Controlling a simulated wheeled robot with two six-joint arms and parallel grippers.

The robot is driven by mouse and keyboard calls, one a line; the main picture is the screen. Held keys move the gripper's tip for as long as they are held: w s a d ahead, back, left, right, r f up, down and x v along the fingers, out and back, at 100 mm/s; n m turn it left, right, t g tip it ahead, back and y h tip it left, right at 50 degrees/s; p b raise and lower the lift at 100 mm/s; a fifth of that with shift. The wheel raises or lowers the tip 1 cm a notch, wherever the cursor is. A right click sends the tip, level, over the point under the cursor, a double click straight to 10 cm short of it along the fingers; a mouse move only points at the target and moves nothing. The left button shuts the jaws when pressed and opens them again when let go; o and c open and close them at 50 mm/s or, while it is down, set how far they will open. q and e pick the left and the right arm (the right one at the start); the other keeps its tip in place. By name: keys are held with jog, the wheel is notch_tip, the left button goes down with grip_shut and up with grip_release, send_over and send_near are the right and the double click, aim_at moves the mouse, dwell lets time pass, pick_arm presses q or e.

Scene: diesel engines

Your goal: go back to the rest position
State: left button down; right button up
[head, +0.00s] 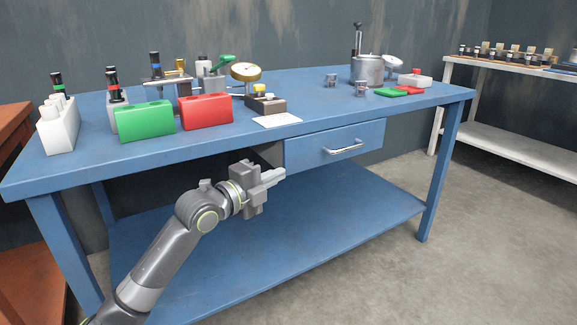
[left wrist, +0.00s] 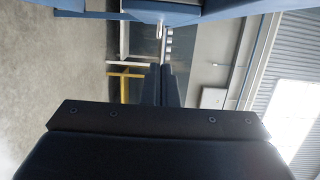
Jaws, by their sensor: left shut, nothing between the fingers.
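My left gripper (head: 275,176) is shut and empty in the head view. It is held in front of the blue workbench (head: 240,142), below the level of its top and left of the drawer handle (head: 343,147). The drawer (head: 310,151) looks shut. In the left wrist view, the dark gripper body (left wrist: 160,120) fills the lower part, and blue bench parts (left wrist: 160,14) cross the top. My right gripper is not in view.
On the bench stand a green bin (head: 145,121), a red bin (head: 206,111), a white rack (head: 58,126), a dial gauge (head: 246,72) and a metal pot (head: 367,70). A lower shelf (head: 300,215) lies under the bench. Grey floor (head: 480,240) is free at right.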

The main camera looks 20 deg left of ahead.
pick_arm(q)
jog(key=shift+p+v, duration=0.4)
jog(key=shift+v, duration=1.65)
jog(key=shift+s+d, duration=0.1)
jog(key=shift+d, duration=0.05)
